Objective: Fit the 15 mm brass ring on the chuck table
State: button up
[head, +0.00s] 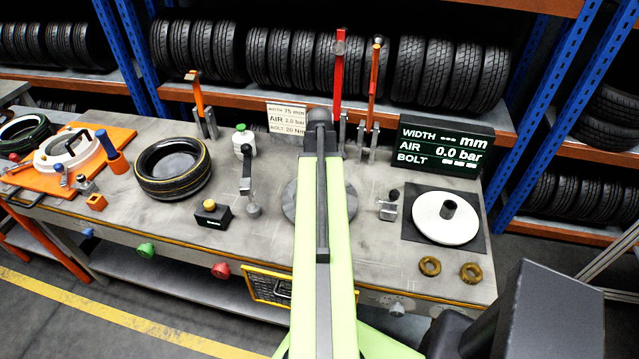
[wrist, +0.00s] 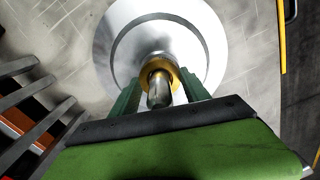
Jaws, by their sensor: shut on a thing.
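In the wrist view, my gripper (wrist: 160,90) is shut on a brass ring (wrist: 175,74), with a green finger on each side of it. The ring appears to be around the upright metal post (wrist: 158,94) at the middle of the chuck table (wrist: 208,42), a round silver disc. How far down the post it sits I cannot tell. In the head view, the chuck table (head: 291,205) is mostly hidden behind my green arm, and my gripper is hidden too. Two other brass rings, (head: 430,266) and (head: 471,272), lie on the bench at the front right.
A white disc with a dark hub (head: 446,222) sits on a black mat at the right, before the display (head: 445,146) reading 0.0 bar. A tyre (head: 172,170), a black box with a yellow button (head: 211,213) and upright levers (head: 373,85) stand around.

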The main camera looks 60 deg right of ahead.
jog(key=shift+f+b, duration=0.4)
jog(key=shift+f, duration=0.1)
jog(key=o, duration=1.7)
jog(key=shift+r, duration=0.1)
notch_tip(320, 180, up, 17)
jog(key=p, duration=1.7)
jog(key=shift+r+p, duration=0.2)
jog(key=shift+p, duration=0.1)
